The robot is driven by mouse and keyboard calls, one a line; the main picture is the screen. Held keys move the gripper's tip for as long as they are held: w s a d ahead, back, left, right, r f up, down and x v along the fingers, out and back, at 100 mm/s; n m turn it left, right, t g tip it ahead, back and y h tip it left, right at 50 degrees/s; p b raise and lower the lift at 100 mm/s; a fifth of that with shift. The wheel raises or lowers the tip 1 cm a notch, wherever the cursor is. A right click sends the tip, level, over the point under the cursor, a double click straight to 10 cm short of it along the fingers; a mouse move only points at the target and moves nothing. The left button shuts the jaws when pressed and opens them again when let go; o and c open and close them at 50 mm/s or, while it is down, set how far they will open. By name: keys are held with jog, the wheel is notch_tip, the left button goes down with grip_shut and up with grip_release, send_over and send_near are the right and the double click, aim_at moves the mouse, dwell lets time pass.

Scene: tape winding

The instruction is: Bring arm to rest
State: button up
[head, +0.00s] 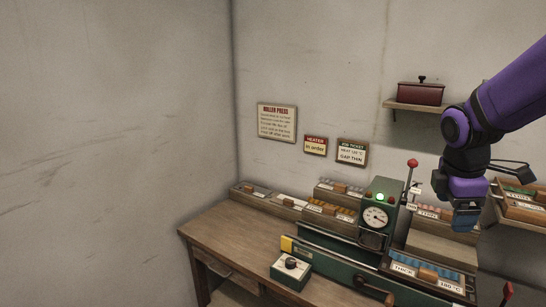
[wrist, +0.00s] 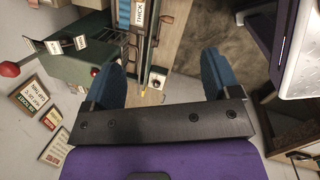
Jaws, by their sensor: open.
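My purple arm comes in from the upper right of the head view and hangs down over the right part of the wooden bench (head: 225,233). My gripper (wrist: 160,72) shows in the wrist view with its two blue fingers wide apart and nothing held between them. The green roller press (head: 381,212) with a round dial and a lit green lamp stands on the bench, left of my wrist.
Trays (head: 334,204) of small parts line the back of the bench. A control box (head: 291,271) with a knob sits at its front. A shelf (head: 415,105) holds a dark red box (head: 421,93). A red-knobbed lever (head: 411,175) stands close to my wrist. The left side is clear.

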jog(key=s+a+r+m+t+y, duration=0.1)
jog(key=s+a+r+m, duration=0.2)
jog(key=s+m, duration=0.4)
jog(key=s+a+r+m+t+y, duration=0.1)
jog(key=s+a+r+m+t, duration=0.1)
jog(key=s+r+m, duration=0.3)
jog(key=s+m, duration=0.3)
jog(key=s, duration=0.1)
jog(key=shift+s+a+t, duration=0.3)
jog(key=shift+a, duration=0.1)
